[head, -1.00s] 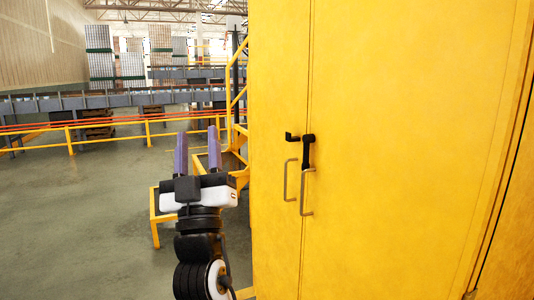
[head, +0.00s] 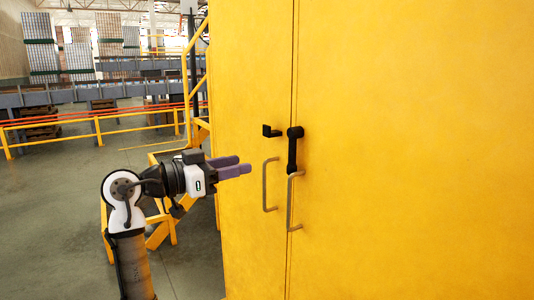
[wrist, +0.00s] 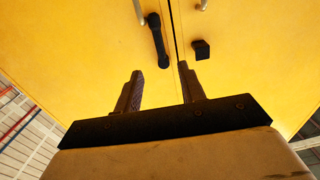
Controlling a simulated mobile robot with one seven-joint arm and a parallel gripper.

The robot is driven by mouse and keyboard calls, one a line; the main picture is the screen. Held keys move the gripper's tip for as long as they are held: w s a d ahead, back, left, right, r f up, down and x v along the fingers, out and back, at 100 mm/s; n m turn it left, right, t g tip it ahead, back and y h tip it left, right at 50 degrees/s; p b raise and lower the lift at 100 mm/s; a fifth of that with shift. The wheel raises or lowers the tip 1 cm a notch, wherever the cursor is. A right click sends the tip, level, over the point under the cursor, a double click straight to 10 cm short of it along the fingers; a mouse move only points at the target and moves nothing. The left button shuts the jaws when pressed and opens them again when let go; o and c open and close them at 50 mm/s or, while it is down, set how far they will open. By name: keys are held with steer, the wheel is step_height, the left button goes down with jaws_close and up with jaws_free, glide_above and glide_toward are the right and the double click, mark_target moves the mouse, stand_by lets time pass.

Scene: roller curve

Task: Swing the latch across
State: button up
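The black latch (head: 293,150) hangs down along the right door of the yellow cabinet, its pivot at the top by the door seam. A black catch (head: 270,131) sits on the left door, to the left of the pivot and apart from the bar. In the wrist view the latch (wrist: 157,37) and the catch (wrist: 201,50) stand beyond my fingers, on either side of the seam. My gripper (head: 240,169) is to the left of the latch in the head view and points at the cabinet. In the wrist view its two fingers (wrist: 160,92) are spread apart with nothing between them.
The yellow cabinet (head: 400,110) fills the right side. Two metal handles, left (head: 266,186) and right (head: 291,203), stick out just below the latch. Yellow stairs with railings (head: 165,228) stand behind my arm. The floor at left (head: 50,210) is open.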

mark_target(289, 154)
steer(key=p+x, duration=0.3)
steer(key=x, duration=1)
steer(key=shift+w+d, duration=0.1)
steer(key=shift+d, duration=0.2)
jaws_close()
